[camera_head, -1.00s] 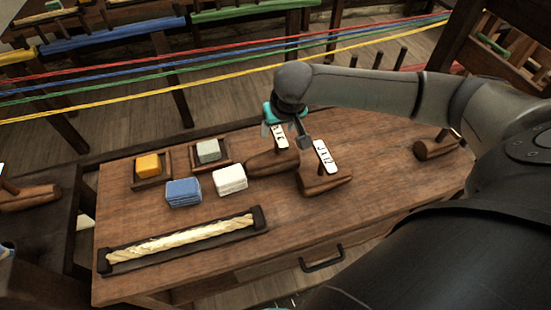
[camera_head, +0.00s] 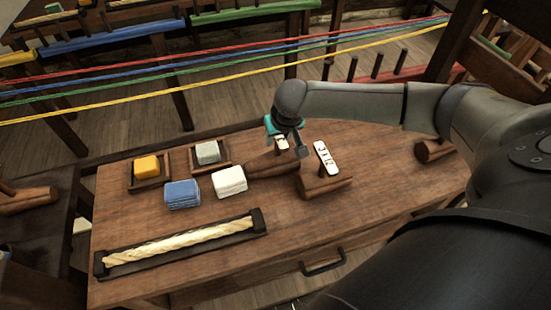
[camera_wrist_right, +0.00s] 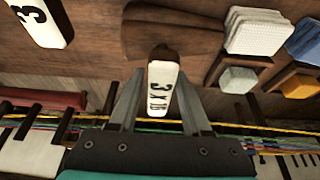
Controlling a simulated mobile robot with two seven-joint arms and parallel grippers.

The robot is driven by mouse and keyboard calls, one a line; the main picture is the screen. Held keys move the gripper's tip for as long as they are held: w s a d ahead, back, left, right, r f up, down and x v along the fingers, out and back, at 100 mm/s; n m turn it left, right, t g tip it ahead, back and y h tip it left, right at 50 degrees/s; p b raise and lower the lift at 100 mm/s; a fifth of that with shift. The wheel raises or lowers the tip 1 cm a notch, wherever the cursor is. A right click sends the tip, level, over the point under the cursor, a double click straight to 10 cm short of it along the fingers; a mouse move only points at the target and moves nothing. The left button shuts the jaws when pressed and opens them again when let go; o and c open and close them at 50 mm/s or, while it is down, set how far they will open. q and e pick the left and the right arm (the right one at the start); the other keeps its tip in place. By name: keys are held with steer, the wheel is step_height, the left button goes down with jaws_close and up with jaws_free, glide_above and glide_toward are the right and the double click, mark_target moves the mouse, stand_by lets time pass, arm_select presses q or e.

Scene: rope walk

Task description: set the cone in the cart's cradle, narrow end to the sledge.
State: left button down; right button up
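A dark wooden cone (camera_head: 262,166) lies on the bench, with a white tag on a post. In the right wrist view the cone (camera_wrist_right: 165,38) lies beyond the tag (camera_wrist_right: 162,85), marked 3 x 16. My right gripper (camera_head: 287,150) is over this tag, which hides much of it in the head view. In the right wrist view the gripper (camera_wrist_right: 160,75) is open, its fingers on either side of the tag with a gap. A second cone (camera_head: 325,187), tagged 3 x 12, lies just to the right. I cannot make out the cart's cradle or the sledge. My left gripper is not in view.
Yellow (camera_head: 147,167) and grey (camera_head: 208,152) blocks sit in trays. A rope lies in a dark holder (camera_head: 259,220) in front. Coloured strands (camera_head: 190,65) stretch behind the bench.

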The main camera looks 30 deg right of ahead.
jaws_close()
stand_by(1.0)
